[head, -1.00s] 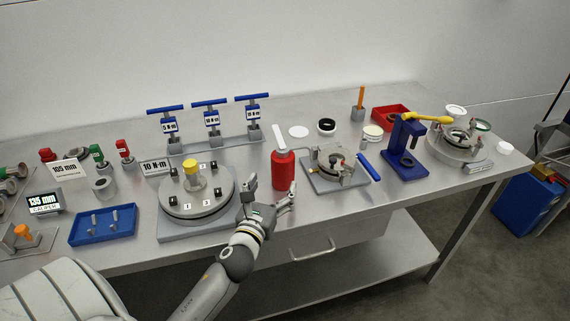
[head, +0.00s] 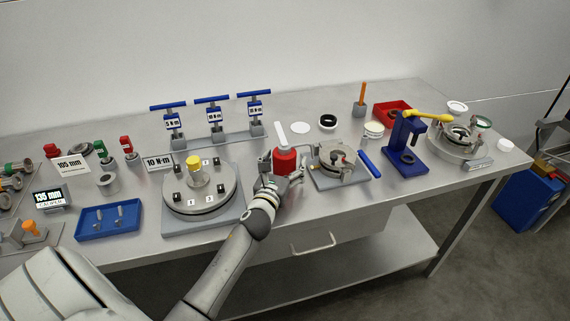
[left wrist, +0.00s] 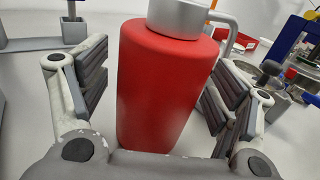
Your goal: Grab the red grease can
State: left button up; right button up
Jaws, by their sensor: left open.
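The red grease can (head: 286,160) stands upright on the metal bench, with a grey cap and a pale spout on top. My left gripper (head: 282,166) is around it from the front, and part of the can's lower body is hidden behind the gripper. In the left wrist view the red can (left wrist: 165,85) fills the space between the two fingers of my left gripper (left wrist: 160,90). The fingers are open, one on each side, with a visible gap at the left. My right gripper is not in view.
A round plate fixture (head: 200,190) stands close to the left of the can. A grey clamp fixture (head: 338,165) stands close to its right, with a blue bar (head: 370,164) beyond. Torque wrenches (head: 214,120) stand on a rack behind. Bare bench lies in front.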

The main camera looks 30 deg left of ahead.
pick_arm(q)
jog(key=c, duration=1.2)
jog(key=shift+c, duration=1.4)
jog(key=shift+r, duration=0.1)
